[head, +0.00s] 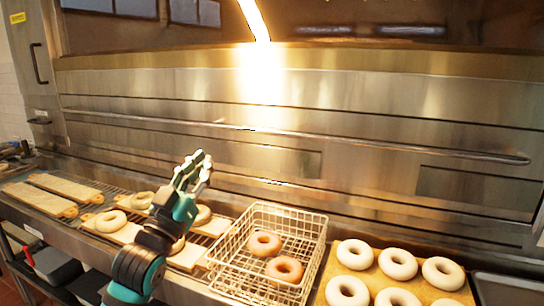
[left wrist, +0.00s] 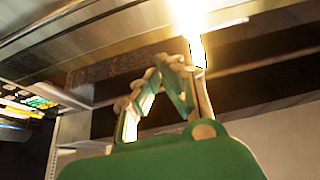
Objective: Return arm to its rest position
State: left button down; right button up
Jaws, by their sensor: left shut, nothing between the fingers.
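My left gripper (head: 194,168) is raised above the counter, just left of the wire basket, its fingers pointing up toward the steel oven front. It is shut and empty. In the left wrist view the gripper fingers (left wrist: 168,72) come together in front of a bright light and a dark, blurred upper background. My left arm comes up from the bottom left and hides part of the boards and a bagel behind it. My right gripper is not in view.
A wire basket (head: 318,232) holds two browned bagels (head: 265,243). Several pale bagels (head: 398,263) lie on a tray at the right. Wooden boards (head: 45,197), some with pale bagels, lie on a rack at the left. The steel oven front (head: 300,95) with a long handle bar stands behind.

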pick_arm(q)
jog(key=s+a+f+n+g+y, duration=0.1)
jog(key=s+f+g+y, duration=0.25)
jog(key=f, duration=1.05)
jog(key=s+f+n+g+y, duration=0.1)
jog(key=s+f+g+y, duration=0.2)
jog(key=f, duration=1)
jog(key=s+a+f+g+y, duration=0.15)
jog(key=s+f+g, duration=0.35)
jog(key=s, duration=0.5)
jog(key=s+a+f+g, duration=0.2)
jog(key=s+f+g, duration=0.1)
jog(key=s+f, duration=0.6)
jog(key=s+a+f+g+y, duration=0.15)
jog(key=s+f+g, duration=0.3)
jog(key=s, duration=0.65)
notch_tip(320, 180, down, 25)
jog(key=s+a+f+g, duration=0.2)
jog(key=s+a+f, duration=0.1)
jog(key=s+f, duration=1.4)
jog(key=shift+f, duration=0.3)
jog(key=shift+s+h, duration=0.1)
jog(key=shift+h, duration=0.15)
